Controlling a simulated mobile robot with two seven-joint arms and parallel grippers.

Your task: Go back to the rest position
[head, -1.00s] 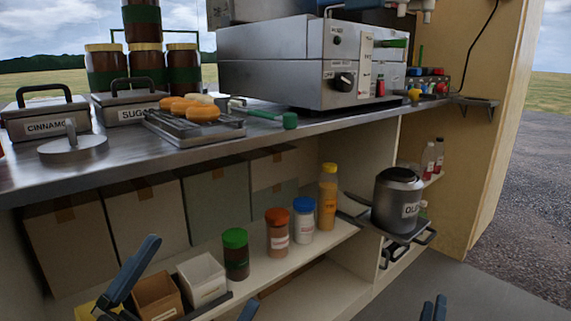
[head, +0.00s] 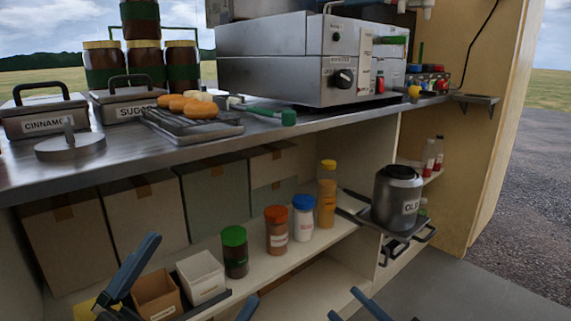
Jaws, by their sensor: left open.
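My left gripper (head: 200,272) is at the bottom left, its two blue fingers spread wide apart. One finger is in front of the brown open box, the other at the bottom edge, and nothing shows held between them. My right gripper (head: 352,309) is at the bottom edge right of centre, in front of the lower shelf. Only the tips of its blue fingers show, and the rest is cut off by the frame. I see nothing held in it, but how far its jaws are apart is unclear.
The steel counter (head: 300,128) is above both grippers. Several jars, including a green-lidded jar (head: 235,252), and a white box (head: 202,276) stand on the shelf behind my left gripper. A dark pot (head: 398,190) stands at the right. Grey floor (head: 470,290) is free at lower right.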

